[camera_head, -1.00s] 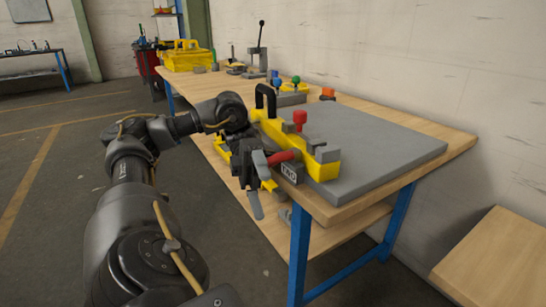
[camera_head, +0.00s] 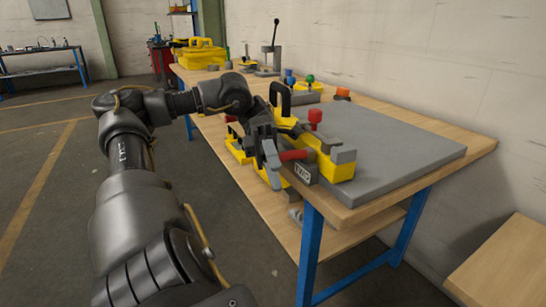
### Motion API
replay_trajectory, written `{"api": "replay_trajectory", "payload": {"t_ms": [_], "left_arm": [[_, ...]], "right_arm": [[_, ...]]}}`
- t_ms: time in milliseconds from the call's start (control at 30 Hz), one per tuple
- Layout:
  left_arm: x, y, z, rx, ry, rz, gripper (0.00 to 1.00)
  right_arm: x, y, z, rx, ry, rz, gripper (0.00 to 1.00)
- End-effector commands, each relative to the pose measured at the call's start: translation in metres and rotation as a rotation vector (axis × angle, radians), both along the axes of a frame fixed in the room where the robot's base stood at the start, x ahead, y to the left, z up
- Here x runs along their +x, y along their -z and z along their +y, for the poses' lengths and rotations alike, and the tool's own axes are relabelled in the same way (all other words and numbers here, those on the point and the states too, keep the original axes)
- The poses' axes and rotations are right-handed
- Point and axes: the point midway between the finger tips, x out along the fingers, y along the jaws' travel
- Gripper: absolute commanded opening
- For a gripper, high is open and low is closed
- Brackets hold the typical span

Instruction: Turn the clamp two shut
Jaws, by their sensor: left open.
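A yellow fixture (camera_head: 343,166) sits at the near edge of the bench's grey plate. A dark label reading TWO (camera_head: 305,172) is on its front, beside a clamp with a red handle (camera_head: 294,155) that points left. A red knob (camera_head: 315,116) stands upright above it. My left gripper (camera_head: 274,165) is open at the left end of the red handle. I cannot tell whether it touches the handle or whether the handle lies between its fingers. The wrist hides part of the fixture. My right gripper is not in view.
The grey plate (camera_head: 400,150) is mostly bare. A black arched handle (camera_head: 281,97), blue, green and orange knobs and a lever press (camera_head: 269,62) stand farther back. A wooden surface (camera_head: 505,260) is at lower right.

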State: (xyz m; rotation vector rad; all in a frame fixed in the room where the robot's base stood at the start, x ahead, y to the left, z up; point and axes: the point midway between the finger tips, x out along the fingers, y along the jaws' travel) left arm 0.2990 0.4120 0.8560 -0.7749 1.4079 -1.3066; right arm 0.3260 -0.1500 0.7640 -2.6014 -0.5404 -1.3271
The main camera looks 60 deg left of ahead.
Motion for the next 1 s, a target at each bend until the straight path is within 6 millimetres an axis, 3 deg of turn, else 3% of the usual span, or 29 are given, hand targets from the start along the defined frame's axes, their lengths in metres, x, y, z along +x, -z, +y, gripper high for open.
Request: {"api": "replay_trajectory", "payload": {"t_ms": [433, 800, 1000], "left_arm": [[0.008, -0.006, 0.027, 0.007, -0.004, 0.008, 0.42], [0.026, -0.023, 0.085, 0.000, -0.004, 0.002, 0.42], [0.029, -0.026, 0.099, -0.001, 0.000, 0.001, 0.42]], "right_arm": [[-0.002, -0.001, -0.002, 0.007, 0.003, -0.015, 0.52], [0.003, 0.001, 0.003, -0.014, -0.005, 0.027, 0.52], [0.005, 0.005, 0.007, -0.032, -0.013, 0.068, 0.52]]}}
